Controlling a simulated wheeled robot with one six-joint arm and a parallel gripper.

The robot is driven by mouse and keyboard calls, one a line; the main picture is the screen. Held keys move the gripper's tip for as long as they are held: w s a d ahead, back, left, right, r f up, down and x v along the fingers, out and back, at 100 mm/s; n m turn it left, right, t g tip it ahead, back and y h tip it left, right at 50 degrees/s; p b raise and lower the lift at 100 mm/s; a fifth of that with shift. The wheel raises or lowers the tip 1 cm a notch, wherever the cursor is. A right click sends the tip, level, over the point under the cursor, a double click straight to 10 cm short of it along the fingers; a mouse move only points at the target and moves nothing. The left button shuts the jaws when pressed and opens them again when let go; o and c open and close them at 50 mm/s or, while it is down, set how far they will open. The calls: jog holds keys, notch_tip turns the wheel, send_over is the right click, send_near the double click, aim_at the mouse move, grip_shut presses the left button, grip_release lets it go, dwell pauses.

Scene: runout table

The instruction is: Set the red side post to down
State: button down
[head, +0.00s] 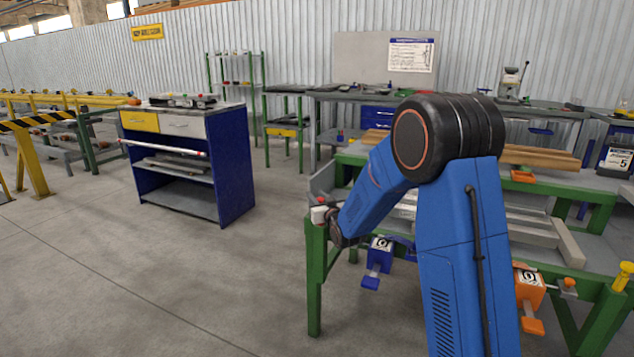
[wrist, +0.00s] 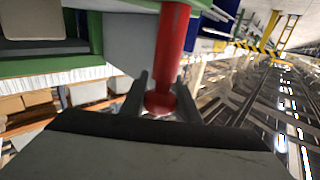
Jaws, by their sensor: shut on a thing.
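The red side post (wrist: 172,45) shows in the wrist view as a red rod with a rounded red knob at its near end. My gripper (wrist: 163,98) has its two dark fingers on either side of that knob and is shut on it. In the head view a small red piece (head: 320,200) shows at the left corner of the green-legged table, by a pale block (head: 318,213). My blue arm reaches down to that corner, and its wrist hides most of my gripper. Whether the post stands up or down is hard to tell.
A blue clamp-like unit (head: 378,257) and an orange one (head: 530,287) hang at the front of the green table (head: 314,280). Grey bars and planks lie on its top. A blue cabinet (head: 235,155) stands at the left. The floor between is clear.

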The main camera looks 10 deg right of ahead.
jog(key=shift+f, duration=1.05)
jog(key=shift+f, duration=0.1)
jog(key=c, duration=1.4)
grip_release()
jog(key=shift+o, duration=0.2)
jog(key=s+d, duration=0.2)
jog(key=s, duration=1.5)
jog(key=shift+d, duration=0.35)
jog(key=shift+s, duration=0.15)
